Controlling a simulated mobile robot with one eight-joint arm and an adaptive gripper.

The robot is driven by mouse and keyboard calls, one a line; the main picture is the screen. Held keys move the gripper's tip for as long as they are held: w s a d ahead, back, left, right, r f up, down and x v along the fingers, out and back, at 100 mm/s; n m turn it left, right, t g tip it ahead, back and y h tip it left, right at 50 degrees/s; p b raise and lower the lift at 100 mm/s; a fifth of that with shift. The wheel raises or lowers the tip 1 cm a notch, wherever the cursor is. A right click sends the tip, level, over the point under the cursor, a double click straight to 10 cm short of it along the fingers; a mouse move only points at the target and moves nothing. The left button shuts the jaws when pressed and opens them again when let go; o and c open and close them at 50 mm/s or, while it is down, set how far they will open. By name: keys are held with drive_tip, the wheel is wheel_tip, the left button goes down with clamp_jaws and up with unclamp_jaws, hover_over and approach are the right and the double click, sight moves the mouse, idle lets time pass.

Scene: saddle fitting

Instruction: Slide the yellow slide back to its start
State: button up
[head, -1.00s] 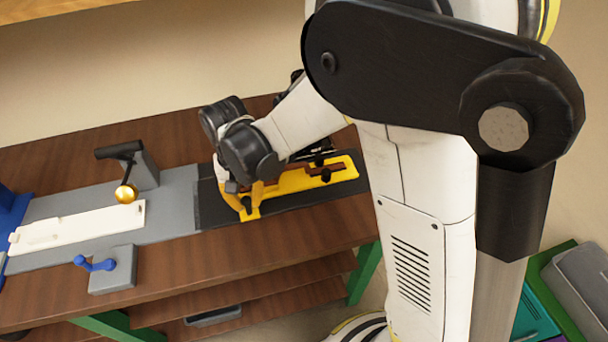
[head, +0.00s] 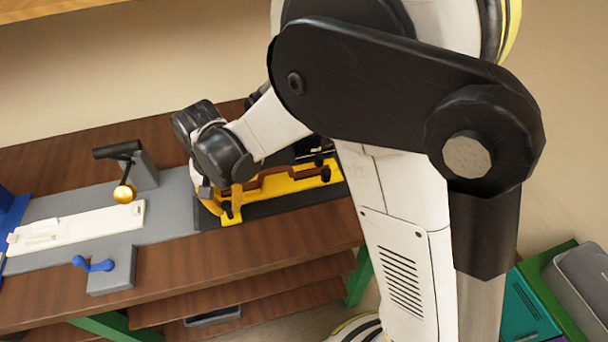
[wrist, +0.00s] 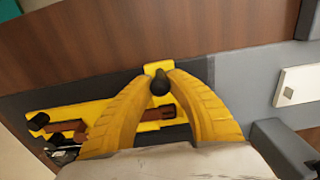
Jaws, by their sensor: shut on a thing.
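The yellow slide (head: 282,184) lies on a black track (head: 262,207) at the right end of the grey fixture. It carries brown and black parts and has a dark knob near its left end in the head view. In the wrist view the slide (wrist: 75,117) shows to the left of and behind my yellow fingers. My gripper (wrist: 160,80) is shut on the slide's dark knob, with a fingertip on each side of it. In the head view my arm's wrist hides part of the slide and most of my gripper.
A white long piece (head: 78,227) lies on the grey base plate (head: 170,215) to the left. A black-handled lever with a gold ball (head: 123,194) stands behind it, and a blue lever (head: 92,264) on a grey block in front. The front tabletop strip is clear.

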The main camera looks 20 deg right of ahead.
drive_tip(key=shift+w+a, duration=0.1)
drive_tip(key=shift+a, duration=2.95)
drive_tip(key=shift+o, duration=0.4)
drive_tip(key=shift+o, duration=0.4)
drive_tip(key=shift+a, duration=0.15)
drive_tip(key=o, duration=0.7)
drive_tip(key=shift+a, duration=0.15)
drive_tip(key=shift+r, duration=0.1)
drive_tip(key=r+p, duration=0.1)
drive_tip(key=r, duration=0.2)
drive_tip(key=r+p, duration=0.2)
drive_tip(key=r, duration=0.1)
drive_tip(key=shift+d+p, duration=0.2)
drive_tip(key=shift+p, duration=0.1)
